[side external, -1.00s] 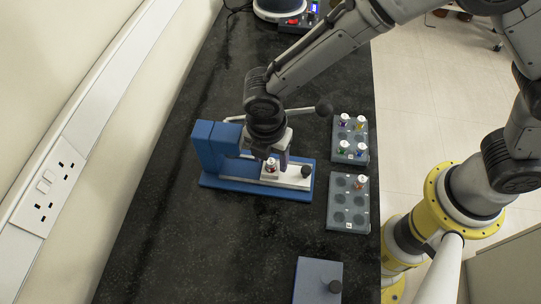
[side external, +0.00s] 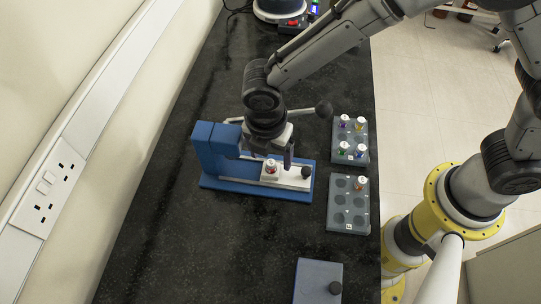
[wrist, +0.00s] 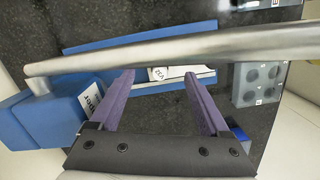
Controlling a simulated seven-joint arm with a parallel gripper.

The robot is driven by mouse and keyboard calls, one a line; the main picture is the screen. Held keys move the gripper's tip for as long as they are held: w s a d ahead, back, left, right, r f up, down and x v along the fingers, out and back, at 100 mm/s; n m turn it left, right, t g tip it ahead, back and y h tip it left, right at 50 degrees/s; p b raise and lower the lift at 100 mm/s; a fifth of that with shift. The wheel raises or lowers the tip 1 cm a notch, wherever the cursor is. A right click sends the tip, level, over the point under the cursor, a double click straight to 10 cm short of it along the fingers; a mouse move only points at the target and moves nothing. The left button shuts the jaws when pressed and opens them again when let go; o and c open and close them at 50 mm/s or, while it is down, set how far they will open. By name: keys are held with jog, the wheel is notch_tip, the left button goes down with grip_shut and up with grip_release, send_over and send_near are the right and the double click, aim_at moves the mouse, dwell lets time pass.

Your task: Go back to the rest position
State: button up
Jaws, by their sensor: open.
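My gripper (side external: 270,155) is above the blue press-like device (side external: 210,150), its fingers apart and nothing between them. In the wrist view my gripper (wrist: 160,85) shows two purple fingers spread wide. A small vial with a white cap and red marking (side external: 270,166) stands on the white slide (side external: 288,177) of the device, just below the fingers and apart from them. A grey lever bar crosses in front of the fingers in the wrist view (wrist: 180,50) and hides part of the slide.
To the right stand a rack with several capped vials (side external: 337,131) and a rack with one vial (side external: 336,211). A grey-blue plate with a black knob (side external: 312,278) lies at the front. A round machine (side external: 280,8) stands at the back. The table's left front is clear.

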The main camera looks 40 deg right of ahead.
jog(key=shift+r, duration=2.2)
jog(key=d+r+m+y, duration=0.1)
jog(key=d+r+m, duration=0.1)
jog(key=r+m, duration=0.1)
jog(key=d+r+m+t+y, duration=0.1)
jog(key=d+r+m, duration=0.2)
jog(key=r, duration=0.2)
jog(key=d+r+m+y, duration=0.1)
jog(key=d+r+m, duration=0.1)
jog(key=r+m, duration=0.1)
jog(key=shift+s+d+r+m+t, duration=0.15)
jog(key=shift+s+r+m+t, duration=0.15)
jog(key=shift+r, duration=0.2)
jog(key=s+d+r+m+t+h, duration=0.1)
jog(key=s+d+r+m, duration=0.1)
jog(key=s+d+m, duration=0.5)
jog(key=s+d+r+m+t, duration=0.1)
jog(key=s+d+m+t, duration=0.1)
jog(key=s+d+m, duration=0.5)
jog(key=d, duration=0.6)
jog(key=shift+s+r+h, duration=0.15)
jog(key=shift+r+h, duration=0.2)
jog(key=shift+h, duration=0.05)
